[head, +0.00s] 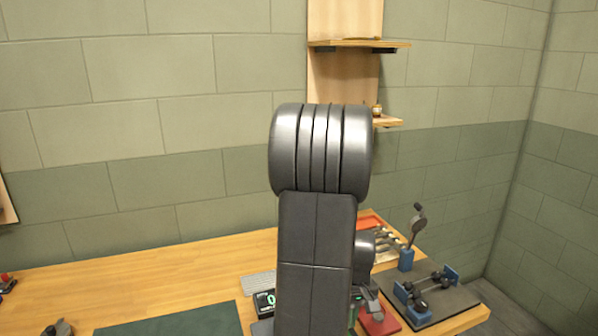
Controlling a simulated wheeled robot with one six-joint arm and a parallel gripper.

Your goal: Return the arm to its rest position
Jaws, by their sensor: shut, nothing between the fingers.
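My arm (315,235) stands folded in the middle of the head view, with a dark upright link below a large ribbed grey joint (320,150). A smaller rounded joint of mine (364,255) shows behind the link on its right.
A wooden bench (150,285) runs along the wall, with a dark green mat (180,322) at the front. Right of my arm are a red tray of tools (372,222), a blue-based lever stand (406,258) and a dark fixture plate (455,302). Wooden shelves (362,43) hang behind.

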